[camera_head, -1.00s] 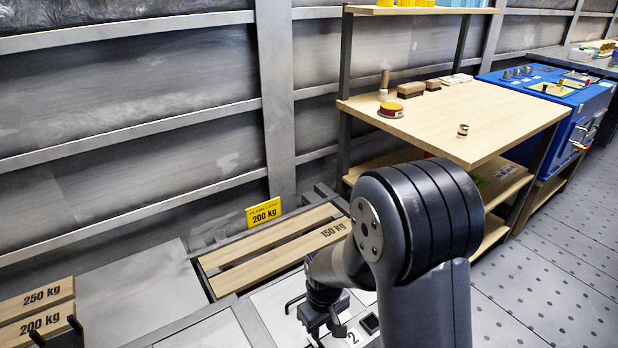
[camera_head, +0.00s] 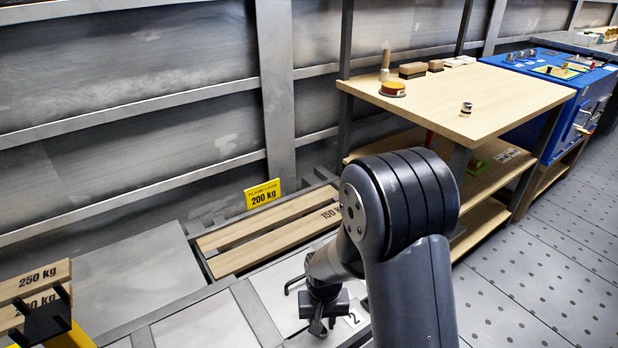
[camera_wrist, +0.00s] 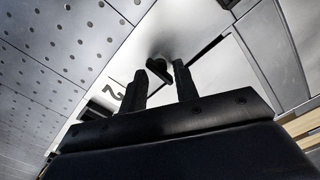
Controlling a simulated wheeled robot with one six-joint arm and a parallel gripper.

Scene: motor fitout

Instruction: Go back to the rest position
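My gripper (camera_head: 318,326) hangs low at the end of my bent arm, over the pale panels near the label 2 (camera_head: 352,320). In the wrist view its two dark fingers (camera_wrist: 162,84) stand apart with a gap between them, and no held object shows. A dark handle-like piece (camera_wrist: 182,72) shows beyond the fingertips, apparently on the panel; I cannot tell whether it touches them. A dark hooked handle (camera_head: 294,284) shows beside the gripper in the head view.
Wooden slats marked 150 kg (camera_head: 275,245) lie beyond the gripper, by a yellow 200 kg sign (camera_head: 262,194). A wooden workbench (camera_head: 455,100) and blue cabinet (camera_head: 550,85) stand right. Planks marked 250 kg (camera_head: 38,280) are lower left. Perforated floor (camera_head: 540,270) at right is clear.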

